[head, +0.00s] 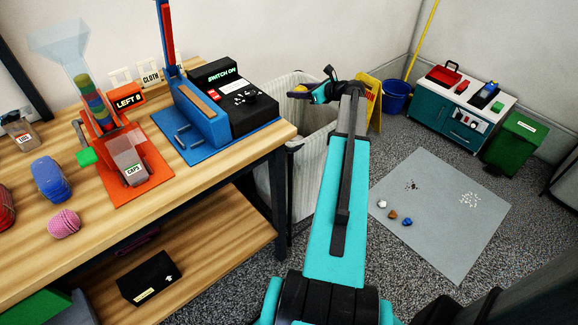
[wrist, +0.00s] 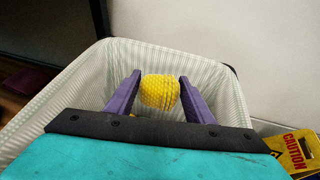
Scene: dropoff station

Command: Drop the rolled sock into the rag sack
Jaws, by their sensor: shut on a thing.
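A yellow, knit-textured rolled sock (wrist: 160,92) is held between the two purple fingers of my gripper (wrist: 160,78). In the head view my gripper (head: 306,93) is at the far end of my arm, with the yellow sock (head: 298,89) showing at its tip. The rag sack (head: 274,182) is a tall, pale striped sack beside the wooden bench. In the wrist view its open mouth (wrist: 78,92) surrounds the sock and fingers, and the sock appears over the opening. My arm hides part of the sack in the head view.
The wooden bench (head: 215,218) at left carries an orange stand (head: 130,165), a blue-and-black switch device (head: 240,98) and a pink rolled item (head: 64,223). A grey mat (head: 450,215) lies at right.

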